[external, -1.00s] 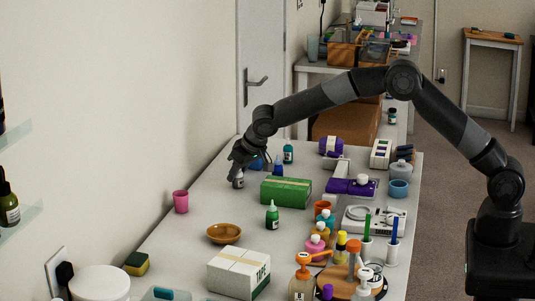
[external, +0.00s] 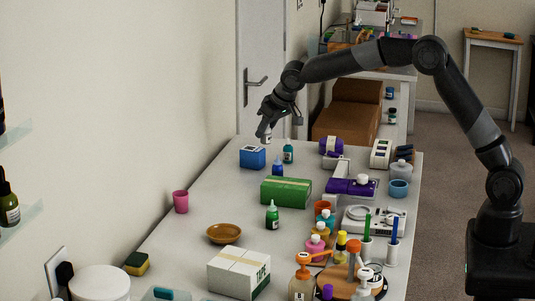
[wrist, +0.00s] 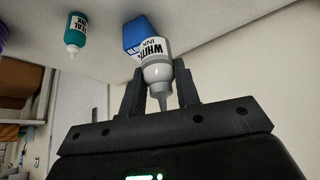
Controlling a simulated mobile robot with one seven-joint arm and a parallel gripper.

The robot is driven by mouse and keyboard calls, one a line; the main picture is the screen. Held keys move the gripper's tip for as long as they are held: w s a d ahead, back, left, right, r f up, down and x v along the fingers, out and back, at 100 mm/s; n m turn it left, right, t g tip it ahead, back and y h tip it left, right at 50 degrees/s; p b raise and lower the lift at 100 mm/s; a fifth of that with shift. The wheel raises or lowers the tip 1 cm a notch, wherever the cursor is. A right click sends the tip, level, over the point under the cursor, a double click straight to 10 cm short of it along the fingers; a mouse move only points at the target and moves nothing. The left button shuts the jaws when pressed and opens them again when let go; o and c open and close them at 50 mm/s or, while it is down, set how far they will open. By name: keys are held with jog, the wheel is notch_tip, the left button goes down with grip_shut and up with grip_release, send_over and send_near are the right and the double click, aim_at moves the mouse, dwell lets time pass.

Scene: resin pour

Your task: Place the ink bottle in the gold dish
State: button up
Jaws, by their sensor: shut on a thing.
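A small white ink bottle (external: 266,138) is in my gripper (external: 267,128), held above the far end of the table. In the wrist view the bottle (wrist: 155,62), labelled WHITE INK, sits between the two fingers of my gripper (wrist: 160,88), its nozzle pointing toward the palm. The gold dish (external: 224,234) lies on the table nearer the camera, left of centre, and looks empty. My gripper is well beyond the dish and above the table.
Below my gripper stand a blue box (external: 252,157), a blue bottle (external: 278,168) and a teal bottle (external: 288,151). A green box (external: 286,192) and a green bottle (external: 272,215) lie between there and the dish. A pink cup (external: 181,201) stands left.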

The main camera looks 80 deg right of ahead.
jog(key=a+n+y, duration=0.1)
jog(key=a+n, duration=0.2)
jog(key=a, duration=1.1)
jog(key=n+y, duration=0.2)
jog(key=n, duration=0.2)
send_over(224, 236)
jog(key=f, duration=0.5)
jog(key=shift+s+a+f, duration=0.25)
jog(key=shift+f, duration=0.1)
jog(key=shift+a+f, duration=0.3)
jog(key=shift+f, duration=1.9)
jog(key=shift+f, duration=0.15)
jog(key=o, duration=0.7)
